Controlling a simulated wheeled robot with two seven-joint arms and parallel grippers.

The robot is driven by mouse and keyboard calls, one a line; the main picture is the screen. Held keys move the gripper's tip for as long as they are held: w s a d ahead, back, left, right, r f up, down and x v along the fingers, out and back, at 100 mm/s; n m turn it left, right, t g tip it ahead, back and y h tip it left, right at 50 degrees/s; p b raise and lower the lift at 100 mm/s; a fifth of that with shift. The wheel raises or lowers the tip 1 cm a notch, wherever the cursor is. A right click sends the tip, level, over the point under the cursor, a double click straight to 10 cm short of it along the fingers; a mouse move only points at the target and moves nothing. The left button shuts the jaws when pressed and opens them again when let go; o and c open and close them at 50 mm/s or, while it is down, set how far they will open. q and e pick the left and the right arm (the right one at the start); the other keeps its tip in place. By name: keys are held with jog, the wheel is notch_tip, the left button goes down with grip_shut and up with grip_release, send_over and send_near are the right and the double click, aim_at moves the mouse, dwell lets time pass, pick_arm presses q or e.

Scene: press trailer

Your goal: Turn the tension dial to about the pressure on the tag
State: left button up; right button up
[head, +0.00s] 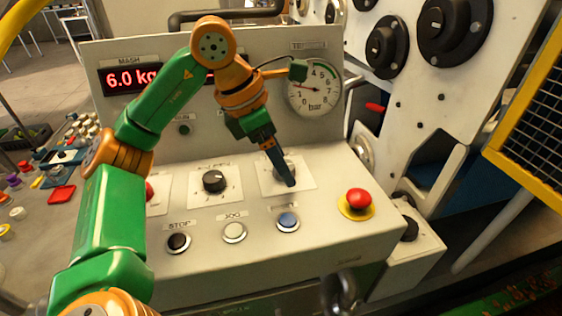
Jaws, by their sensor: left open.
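My left gripper (284,178) is open and reaches down over a dial (289,166) on a pale square plate (305,174) on the sloping console. The gripper hides most of this dial, its pointer and its label. I cannot tell whether the fingers touch it. A round pressure gauge (314,90) marked bar stands on the upright panel behind. Its needle points left, low on the scale, and a green band lies along its upper right. I cannot make out a pressure tag. My right gripper is not in view.
Left of the gripper sits another black dial (214,181). In front are a black STOP button (178,242), a white JOG button (234,232) and a blue button (288,221). A red emergency button (358,199) stands to the right. A display (131,78) reads 6.0 kg.

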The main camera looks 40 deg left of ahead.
pick_arm(q)
jog(key=shift+w+a+f, duration=0.2)
jog(key=shift+w+f, duration=0.1)
jog(key=shift+w, duration=0.05)
jog(key=shift+s+d+r, duration=0.1)
jog(key=shift+s+d, duration=0.05)
jog(key=shift+s, duration=0.05)
jog(key=c, duration=0.6)
grip_shut()
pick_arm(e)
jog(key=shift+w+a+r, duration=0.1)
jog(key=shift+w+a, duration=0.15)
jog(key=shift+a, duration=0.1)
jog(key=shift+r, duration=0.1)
